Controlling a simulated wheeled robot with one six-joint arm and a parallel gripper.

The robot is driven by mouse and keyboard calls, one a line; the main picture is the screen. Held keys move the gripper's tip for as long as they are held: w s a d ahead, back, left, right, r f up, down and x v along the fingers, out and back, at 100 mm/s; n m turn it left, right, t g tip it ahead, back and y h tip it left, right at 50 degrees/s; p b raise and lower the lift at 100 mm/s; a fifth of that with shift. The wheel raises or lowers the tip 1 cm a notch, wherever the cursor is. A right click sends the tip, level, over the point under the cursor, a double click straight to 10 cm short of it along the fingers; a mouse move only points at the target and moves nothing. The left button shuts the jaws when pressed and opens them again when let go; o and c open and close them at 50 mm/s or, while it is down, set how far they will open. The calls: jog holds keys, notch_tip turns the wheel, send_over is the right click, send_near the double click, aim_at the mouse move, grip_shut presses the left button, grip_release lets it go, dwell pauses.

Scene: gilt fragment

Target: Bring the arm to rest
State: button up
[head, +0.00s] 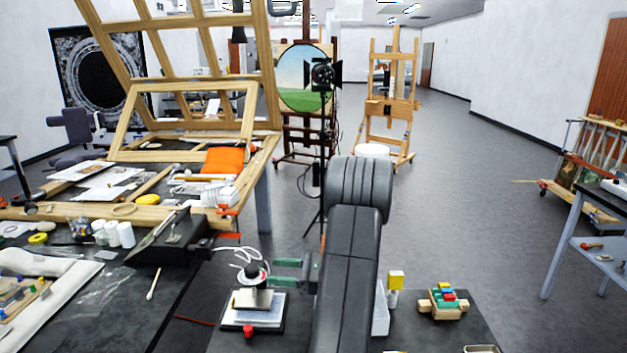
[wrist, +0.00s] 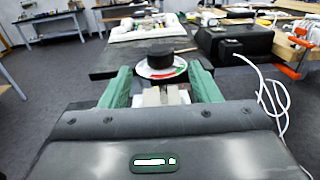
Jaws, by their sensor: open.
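My gripper (head: 282,272) is low over the dark bench, left of my arm in the head view, with its green fingers pointing left. In the wrist view my gripper (wrist: 160,69) shows its two green fingers spread apart, with nothing clasped. A black knob on a white disc with red and green marks (wrist: 160,72) appears between the fingertips. In the head view this disc (head: 251,276) sits above a small metal block stack (head: 254,310), just left of the fingertips. I cannot tell whether the fingers touch it. My arm is bent and extended forward over the bench.
A black box (head: 168,240) and a white cable (head: 243,257) lie close to the gripper. A yellow-topped bottle (head: 395,283) and a wooden holder with coloured blocks (head: 443,302) stand right of my arm. A wooden frame (head: 190,120) rises at left.

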aim_at(252, 267)
jog(key=a, duration=0.2)
jog(key=a+p, duration=0.1)
jog(key=a, duration=0.5)
jog(key=shift+w, duration=0.3)
jog(key=shift+d+t, duration=0.1)
jog(key=shift+t, duration=0.2)
